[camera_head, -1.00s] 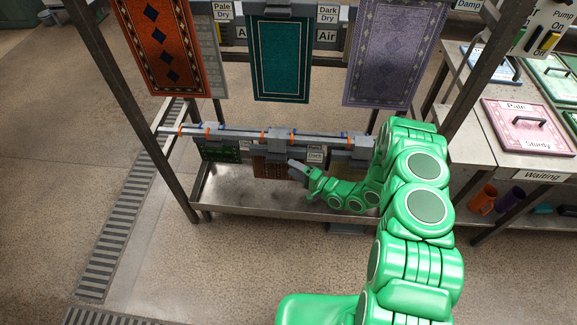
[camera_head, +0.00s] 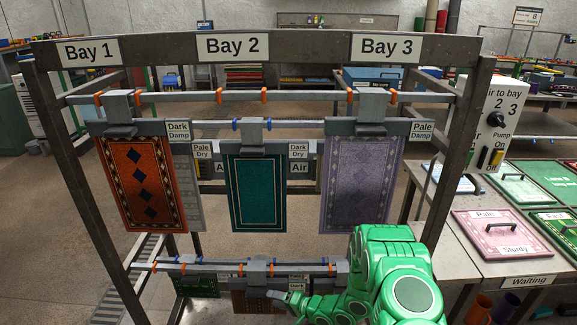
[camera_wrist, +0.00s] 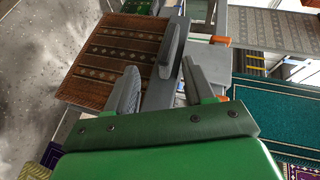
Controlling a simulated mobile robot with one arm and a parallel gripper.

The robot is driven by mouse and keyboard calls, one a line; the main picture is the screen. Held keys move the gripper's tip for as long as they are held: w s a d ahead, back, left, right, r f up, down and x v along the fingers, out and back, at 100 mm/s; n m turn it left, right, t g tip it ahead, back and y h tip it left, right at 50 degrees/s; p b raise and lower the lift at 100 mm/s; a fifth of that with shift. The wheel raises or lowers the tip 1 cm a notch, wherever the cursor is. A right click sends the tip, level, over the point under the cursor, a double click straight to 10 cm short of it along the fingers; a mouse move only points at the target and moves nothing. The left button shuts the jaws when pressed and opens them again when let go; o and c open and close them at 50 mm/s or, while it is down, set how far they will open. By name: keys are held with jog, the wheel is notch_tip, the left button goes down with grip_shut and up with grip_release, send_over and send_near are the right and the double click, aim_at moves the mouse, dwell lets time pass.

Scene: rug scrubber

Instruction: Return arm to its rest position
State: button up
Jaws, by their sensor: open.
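My green arm reaches in from the lower right of the head view. My gripper (camera_head: 283,297) is beside the lower rail, near its middle clamp (camera_head: 257,266). In the wrist view my gripper (camera_wrist: 160,86) has its two grey fingers apart with nothing held between them. A grey clamp handle (camera_wrist: 173,48) stands just beyond the fingers, and a brown patterned rug (camera_wrist: 110,58) hangs from that clamp. I cannot tell whether a finger touches the clamp. Part of the brown rug is hidden behind the arm in the head view.
A metal rack labelled Bay 1 to Bay 3 surrounds the arm's end. Orange (camera_head: 140,185), teal (camera_head: 257,192) and lilac (camera_head: 360,183) rugs hang above the gripper. A table (camera_head: 470,250) with a pink board (camera_head: 497,233) and a pump switch box (camera_head: 492,125) stand at right.

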jog(key=w+d+r+n+h, duration=0.3)
jog(key=d+r+h, duration=0.9)
jog(key=d+r, duration=0.55)
jog(key=s+d+r+m+g+h, duration=0.1)
jog(key=s+d+r+h, duration=0.1)
jog(key=s+d+r, duration=0.3)
jog(key=s+d+r+g+h, duration=0.1)
jog(key=s+d+r+h, duration=0.15)
jog(key=r, duration=0.45)
jog(key=s+a+r+g+y, duration=0.1)
jog(key=s+r, duration=0.4)
jog(key=s, duration=0.8)
jog(key=s+a+r+g+y, duration=0.1)
jog(key=s+a+r+g, duration=0.2)
jog(key=s, duration=1)
jog(key=s+a+r+n+g+y, duration=0.1)
jog(key=s+a+r+g, duration=0.1)
jog(key=s+r, duration=0.6)
jog(key=s, duration=0.6)
jog(key=shift+r+g, duration=0.3)
jog(key=shift+r, duration=0.1)
jog(key=shift+c, duration=0.3)
